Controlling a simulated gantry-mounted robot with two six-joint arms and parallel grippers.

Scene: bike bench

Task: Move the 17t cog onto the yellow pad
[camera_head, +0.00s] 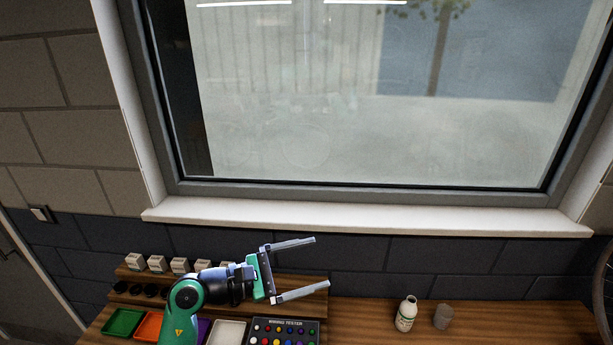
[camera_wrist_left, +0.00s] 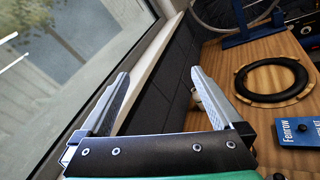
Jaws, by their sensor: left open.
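My left gripper (camera_head: 321,262) is open and empty, raised in front of the wall below the window, with its fingers pointing right. Its two spread fingers also show in the left wrist view (camera_wrist_left: 160,75), with nothing between them. Small dark round pieces (camera_head: 135,290) sit in a row on the wooden shelf at left. They may be cogs, but no tooth number is readable, so I cannot tell which is the 17t cog. I see no yellow pad in either view; my left arm covers part of the row of coloured trays. My right gripper is not in view.
Small white boxes (camera_head: 156,263) line the upper shelf. Green (camera_head: 124,322), orange (camera_head: 148,327) and white (camera_head: 229,332) trays stand below, beside a board with coloured dots (camera_head: 284,331). A white bottle (camera_head: 406,314) and grey cup (camera_head: 443,317) stand right. A black ring (camera_wrist_left: 271,80) lies on the bench.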

